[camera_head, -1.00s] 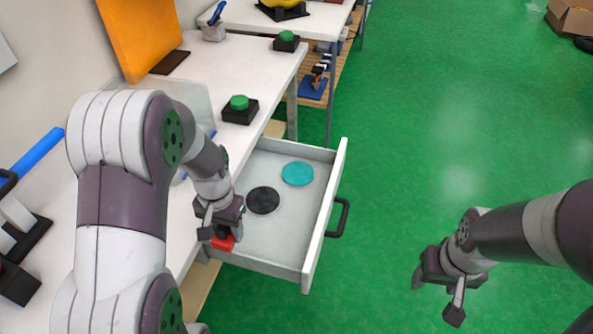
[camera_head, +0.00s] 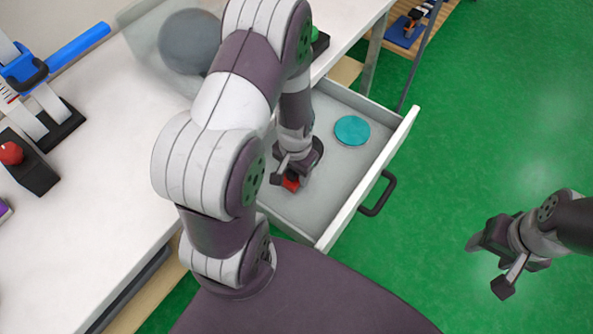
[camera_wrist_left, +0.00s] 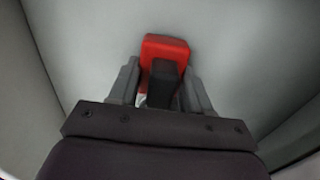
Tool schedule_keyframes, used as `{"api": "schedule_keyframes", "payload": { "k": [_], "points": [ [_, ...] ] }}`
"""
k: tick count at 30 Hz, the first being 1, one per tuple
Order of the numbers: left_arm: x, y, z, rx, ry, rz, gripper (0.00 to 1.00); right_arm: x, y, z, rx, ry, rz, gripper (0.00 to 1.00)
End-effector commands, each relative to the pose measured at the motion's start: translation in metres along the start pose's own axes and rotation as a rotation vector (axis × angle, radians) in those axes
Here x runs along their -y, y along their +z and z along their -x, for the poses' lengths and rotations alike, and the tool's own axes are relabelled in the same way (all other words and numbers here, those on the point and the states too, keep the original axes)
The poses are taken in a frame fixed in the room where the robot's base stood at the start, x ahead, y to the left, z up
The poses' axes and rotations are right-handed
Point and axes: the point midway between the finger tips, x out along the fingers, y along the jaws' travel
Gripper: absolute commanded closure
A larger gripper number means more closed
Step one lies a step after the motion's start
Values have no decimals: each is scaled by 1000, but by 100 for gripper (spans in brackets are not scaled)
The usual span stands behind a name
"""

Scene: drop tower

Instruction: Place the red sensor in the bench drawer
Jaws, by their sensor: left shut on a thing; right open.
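The red sensor (camera_head: 291,184) is held in my left gripper (camera_head: 285,176), which is shut on it. They are inside the outline of the open bench drawer (camera_head: 333,196), towards its near end. In the left wrist view the red sensor (camera_wrist_left: 166,52) with a dark grey part shows between the two fingers of my left gripper (camera_wrist_left: 163,85), with the light grey drawer floor (camera_wrist_left: 240,60) beyond. I cannot tell whether the sensor touches the floor. My right gripper (camera_head: 490,265) is open and empty above the green floor, at the right.
A teal disc (camera_head: 352,130) lies in the drawer; a black disc (camera_head: 316,150) is mostly hidden behind my left gripper. The drawer's black handle (camera_head: 380,195) faces right. On the white bench (camera_head: 110,190) stand a grey ball (camera_head: 188,42) behind a clear panel and a blue-handled device (camera_head: 75,48).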

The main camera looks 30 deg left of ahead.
Motion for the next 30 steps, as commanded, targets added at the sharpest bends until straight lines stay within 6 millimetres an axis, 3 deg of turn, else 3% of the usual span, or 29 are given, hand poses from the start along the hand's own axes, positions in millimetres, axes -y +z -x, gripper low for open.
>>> {"api": "schedule_keyframes", "payload": {
  "k": [9, 10, 12, 22, 26, 30],
  "points": [
    [0, 0, -4, 0, 0, 0, 86, 0, 0, -2, 0, 0, 0, 41],
    [0, 0, -4, 0, 0, 0, 45, 0, 0, -1, 0, 0, 0, 41],
    [0, 0, -3, 0, 0, 0, 26, 0, 0, -1, 0, 0, 0, 41],
    [0, -1, 3, -2, -1, 0, 26, 0, 0, 2, 0, 0, 0, 41],
    [0, -1, 31, -5, -1, 0, 26, 0, -1, 11, 0, 0, 0, 41],
    [0, -2, 70, -5, -2, 0, 26, 0, -2, 20, 0, 0, 0, 41]
  ]
}}
